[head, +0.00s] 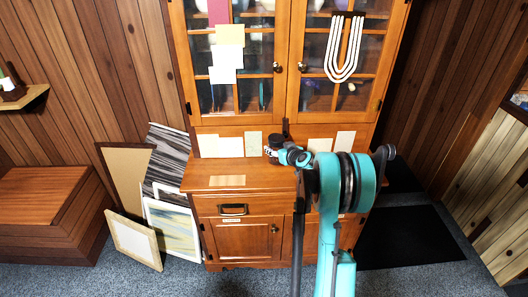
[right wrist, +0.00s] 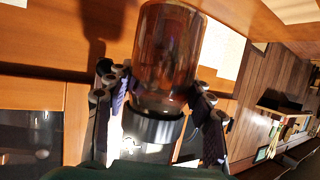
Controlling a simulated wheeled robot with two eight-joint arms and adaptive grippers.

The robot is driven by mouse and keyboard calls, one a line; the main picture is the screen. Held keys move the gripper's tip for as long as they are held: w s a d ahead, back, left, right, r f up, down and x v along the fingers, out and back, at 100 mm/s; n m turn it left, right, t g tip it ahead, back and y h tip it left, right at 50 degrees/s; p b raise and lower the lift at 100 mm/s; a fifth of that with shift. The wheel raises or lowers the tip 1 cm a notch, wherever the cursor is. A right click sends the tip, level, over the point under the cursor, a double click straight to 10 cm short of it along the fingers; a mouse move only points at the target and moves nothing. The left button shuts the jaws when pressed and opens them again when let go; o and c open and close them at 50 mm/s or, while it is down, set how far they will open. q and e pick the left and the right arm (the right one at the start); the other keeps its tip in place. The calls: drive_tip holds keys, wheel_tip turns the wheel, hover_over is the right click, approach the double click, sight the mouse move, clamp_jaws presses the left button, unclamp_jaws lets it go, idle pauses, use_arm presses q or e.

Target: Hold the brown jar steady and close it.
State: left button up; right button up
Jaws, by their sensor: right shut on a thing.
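The brown jar (right wrist: 168,45) is a see-through amber cylinder in the right wrist view. A dark round part (right wrist: 152,128) shows at its end nearer my palm; I cannot tell whether this is a lid or the neck. My right gripper (right wrist: 160,88) has one finger on each side of the jar and is shut on it. In the head view my right gripper (head: 285,152) is above the cabinet's counter, and a small dark round shape (head: 281,142) shows there, too small to make out. My left gripper is not in view.
The wooden cabinet (head: 240,178) has a counter with upright cards behind it and glass doors above. Several picture frames (head: 134,240) lean at its left beside a wooden chest (head: 45,205). A black mat (head: 410,237) lies on the floor at right. The counter's left part is mostly clear.

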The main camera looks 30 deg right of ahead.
drive_tip(key=shift+s+d+r, duration=0.4)
drive_tip(key=shift+d+r, duration=0.2)
drive_tip(key=shift+d, duration=0.25)
drive_tip(key=o, duration=0.5)
drive_tip(key=shift+c, duration=0.2)
drive_tip(key=c, duration=0.8)
drive_tip(key=shift+c, duration=0.2)
drive_tip(key=shift+a, duration=0.1)
